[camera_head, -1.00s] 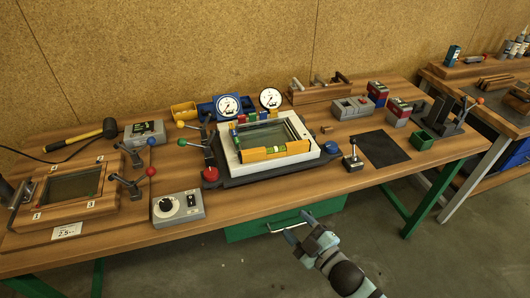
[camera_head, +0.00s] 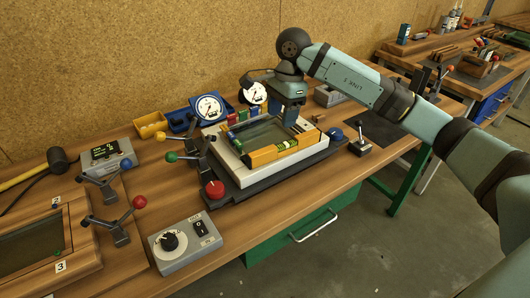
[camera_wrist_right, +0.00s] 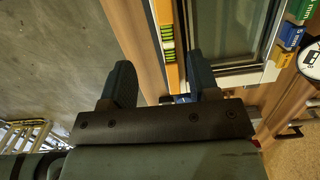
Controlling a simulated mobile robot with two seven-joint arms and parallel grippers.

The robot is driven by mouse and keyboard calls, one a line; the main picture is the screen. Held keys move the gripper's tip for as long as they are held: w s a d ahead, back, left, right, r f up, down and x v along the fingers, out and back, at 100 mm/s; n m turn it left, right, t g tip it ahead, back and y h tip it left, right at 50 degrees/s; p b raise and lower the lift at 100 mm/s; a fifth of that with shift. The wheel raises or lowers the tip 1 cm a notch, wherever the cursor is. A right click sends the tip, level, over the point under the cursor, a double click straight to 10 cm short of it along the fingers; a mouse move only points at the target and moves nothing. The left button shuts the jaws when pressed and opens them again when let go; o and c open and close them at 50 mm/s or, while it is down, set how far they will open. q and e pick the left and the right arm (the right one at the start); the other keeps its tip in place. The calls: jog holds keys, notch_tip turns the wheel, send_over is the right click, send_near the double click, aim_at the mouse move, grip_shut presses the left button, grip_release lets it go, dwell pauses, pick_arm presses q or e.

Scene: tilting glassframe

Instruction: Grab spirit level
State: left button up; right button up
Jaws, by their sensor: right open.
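The spirit level (camera_head: 283,149) is a yellow bar with a green vial. It lies along the near edge of the white-rimmed glass frame (camera_head: 226,153). My right gripper (camera_head: 290,116) is over the right side of the frame, pointing down, open and empty. In the right wrist view the spirit level (camera_wrist_right: 165,22) runs down from the top edge toward the gap between the open fingers (camera_wrist_right: 160,82), closer to the right finger. I cannot tell the exact height of the fingers above it. My left gripper is not in view.
Two gauges (camera_head: 208,106) and a blue bin stand behind the frame. A red knob (camera_head: 214,189) and a grey control box (camera_head: 185,243) are at the near left. Ball-topped levers (camera_head: 113,214) stand farther left. A small lever stand (camera_head: 359,145) is to the right.

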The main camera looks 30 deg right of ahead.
jog(key=w+d+r+h, duration=0.1)
jog(key=d+r+h, duration=0.1)
jog(key=d, duration=0.1)
send_over(286, 143)
jog(key=f, duration=0.7)
jog(key=shift+d+f, duration=0.15)
jog(key=shift+d, duration=0.15)
jog(key=f, duration=0.6)
jog(key=shift+s+a+f, duration=0.1)
jog(key=shift+a+f, duration=0.1)
jog(key=shift+a, duration=0.15)
jog(key=c, duration=1)
grip_shut()
jog(key=shift+r, duration=0.15)
